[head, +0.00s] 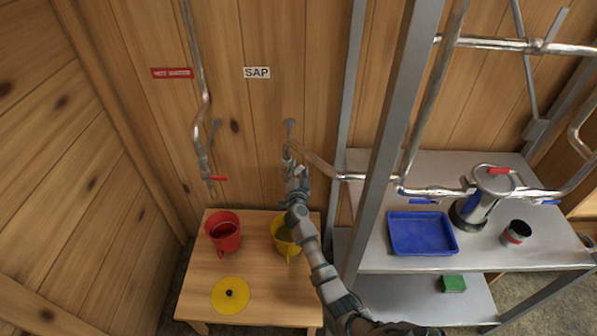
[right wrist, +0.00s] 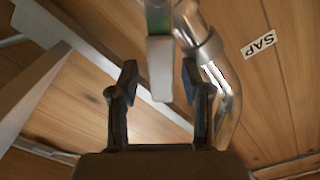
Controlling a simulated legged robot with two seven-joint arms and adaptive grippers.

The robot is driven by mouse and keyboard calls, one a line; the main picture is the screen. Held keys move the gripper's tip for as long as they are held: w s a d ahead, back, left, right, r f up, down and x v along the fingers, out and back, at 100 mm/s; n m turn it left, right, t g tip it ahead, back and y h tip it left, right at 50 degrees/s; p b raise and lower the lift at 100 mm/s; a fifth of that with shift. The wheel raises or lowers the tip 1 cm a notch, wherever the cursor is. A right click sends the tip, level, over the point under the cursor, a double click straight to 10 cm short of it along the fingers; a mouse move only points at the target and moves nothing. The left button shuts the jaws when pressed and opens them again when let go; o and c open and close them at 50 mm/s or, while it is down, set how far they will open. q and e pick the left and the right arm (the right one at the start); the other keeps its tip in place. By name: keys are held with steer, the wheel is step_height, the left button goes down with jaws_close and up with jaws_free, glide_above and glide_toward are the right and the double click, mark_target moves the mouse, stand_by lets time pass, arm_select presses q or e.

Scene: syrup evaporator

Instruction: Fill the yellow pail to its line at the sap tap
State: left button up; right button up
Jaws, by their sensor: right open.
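The yellow pail (head: 279,243) stands upright on the wooden table, under the sap tap (head: 288,152) below the SAP sign. My right arm crosses in front of the pail and hides part of it; I cannot make out its fill line or level. My right gripper (head: 297,176) is raised at the tap, above the pail. In the right wrist view my right gripper (right wrist: 160,80) is open, and a pale flat lever (right wrist: 160,68) shows between its fingers, with the metal pipe (right wrist: 202,45) beside it. I cannot tell whether the fingers touch the lever. My left gripper is out of view.
A red pail (head: 223,238) and a yellow lid with a black knob (head: 230,295) share the wooden table (head: 200,285). A second tap with a red handle (head: 218,178) hangs above the red pail. On the right, a metal rack holds a blue tray (head: 422,234) and a steel can (head: 480,205).

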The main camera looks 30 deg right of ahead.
jaws_close()
